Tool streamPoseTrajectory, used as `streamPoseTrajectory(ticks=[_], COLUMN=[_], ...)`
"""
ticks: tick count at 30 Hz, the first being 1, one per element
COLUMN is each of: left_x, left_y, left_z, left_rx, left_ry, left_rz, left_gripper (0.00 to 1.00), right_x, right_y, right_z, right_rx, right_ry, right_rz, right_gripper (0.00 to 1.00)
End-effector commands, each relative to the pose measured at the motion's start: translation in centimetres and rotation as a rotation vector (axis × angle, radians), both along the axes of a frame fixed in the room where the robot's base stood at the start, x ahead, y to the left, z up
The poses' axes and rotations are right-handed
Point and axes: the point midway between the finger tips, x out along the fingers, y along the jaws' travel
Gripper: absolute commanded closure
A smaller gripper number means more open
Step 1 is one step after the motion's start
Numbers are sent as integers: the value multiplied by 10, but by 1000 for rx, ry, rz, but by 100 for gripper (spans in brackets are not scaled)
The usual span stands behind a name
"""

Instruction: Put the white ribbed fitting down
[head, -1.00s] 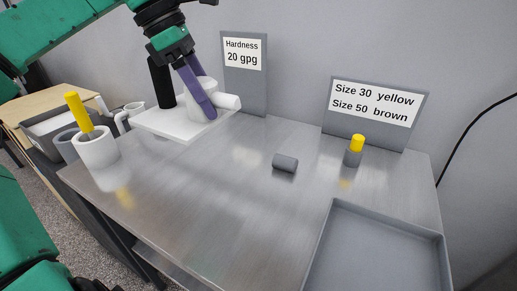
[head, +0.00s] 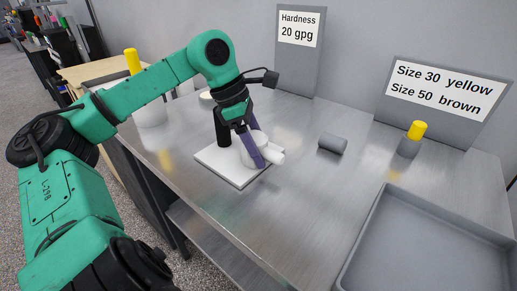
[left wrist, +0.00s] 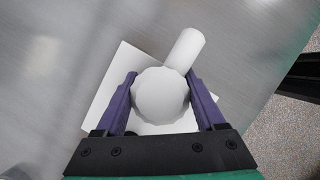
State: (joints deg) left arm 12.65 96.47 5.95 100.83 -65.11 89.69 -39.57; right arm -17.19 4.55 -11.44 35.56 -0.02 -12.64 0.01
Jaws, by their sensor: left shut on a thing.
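The white ribbed fitting (head: 252,150) is a round white body with a short side stub. It also shows in the left wrist view (left wrist: 160,95), where its top has a faceted edge. My left gripper (head: 250,150) is shut on the body, one purple finger on each side. A white square plate (head: 213,163) lies under the fitting, with a black upright cylinder at its rear left, partly hidden by the gripper. The plate is at or just above the metal table; I cannot tell if it touches. My right gripper is not in view.
The metal table (head: 290,200) is clear in front and to the right of the plate. A grey cylinder (head: 332,143) lies to the right. A yellow-topped grey piece (head: 417,131) stands before a sign. A grey tray (head: 430,240) fills the front right. A white cup (head: 150,112) stands behind my arm.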

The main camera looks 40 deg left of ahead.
Motion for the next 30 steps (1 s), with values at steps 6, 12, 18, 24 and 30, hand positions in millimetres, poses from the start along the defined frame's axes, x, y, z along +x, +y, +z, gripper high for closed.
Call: streamPoseTrajectory(ticks=[6, 12, 18, 24, 30], left_x=[0, 0, -2, -14, -25], left_y=[0, 0, 4, 21, 35], left_z=[-3, -3, 12, 62, 103], left_rx=[0, 1, 3, 3, 2], left_ry=[0, 1, -1, -1, 1], left_rz=[0, 0, 2, 6, 4], left_gripper=[10, 0, 0, 0, 0], right_x=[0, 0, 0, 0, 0], right_y=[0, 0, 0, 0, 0], right_z=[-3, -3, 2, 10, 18], right_rx=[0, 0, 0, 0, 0], right_ry=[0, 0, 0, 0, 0], right_rz=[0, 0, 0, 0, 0], right_gripper=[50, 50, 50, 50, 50])
